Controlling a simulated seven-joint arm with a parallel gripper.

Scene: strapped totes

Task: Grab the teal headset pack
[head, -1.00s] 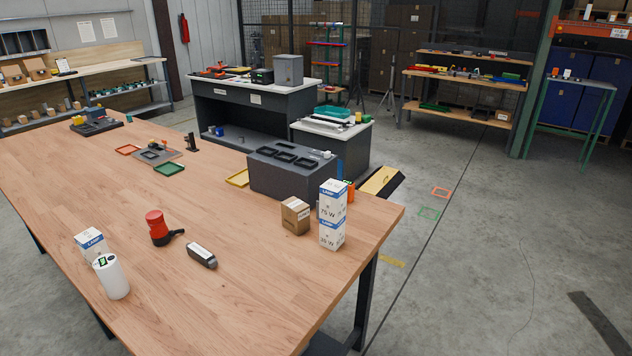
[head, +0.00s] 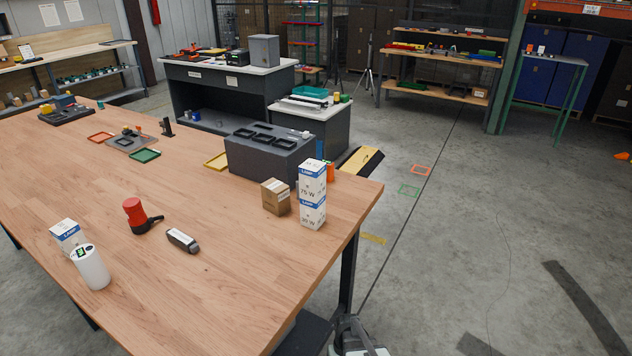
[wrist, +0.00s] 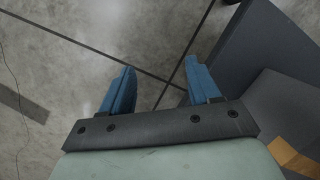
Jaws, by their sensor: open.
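I cannot make out a teal headset pack for certain in either view. In the head view a small teal item (head: 309,93) lies on the white-topped cabinet beyond the workbench; it is too small to tell what it is. My gripper (wrist: 159,66) shows in the wrist view with its two blue fingers apart and nothing between them. Below it is bare concrete floor, with dark grey box-like surfaces to the right.
The wooden workbench (head: 228,285) carries two stacked lamp boxes (head: 313,194), a brown carton (head: 275,197), a dark grey block (head: 268,152), a red-and-black item (head: 137,215) and a white cylinder (head: 92,267). Open floor (head: 470,240) lies to the right.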

